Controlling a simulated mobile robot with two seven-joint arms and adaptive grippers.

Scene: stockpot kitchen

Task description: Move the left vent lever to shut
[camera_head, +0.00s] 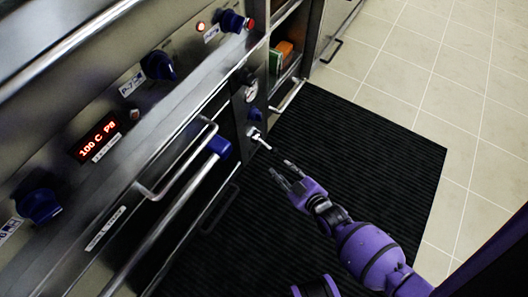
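A small silver lever (262,141) sticks out from the narrow dark panel at the right end of the steel appliance front, pointing down and right. A dark blue knob or lever (254,114) sits just above it. I cannot tell for sure which is the left vent lever, nor its setting. My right gripper (283,174) is just below and right of the silver lever, over the black mat. Its dark fingers look spread and empty, apart from the lever as far as I can see. My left gripper is out of view.
A bar handle with a blue end (218,146) juts out left of the gripper. Blue knobs (158,66) and a red display (97,138) are on the panel. A shelf with a green and orange box (284,52) stands behind. The black mat (380,135) is clear.

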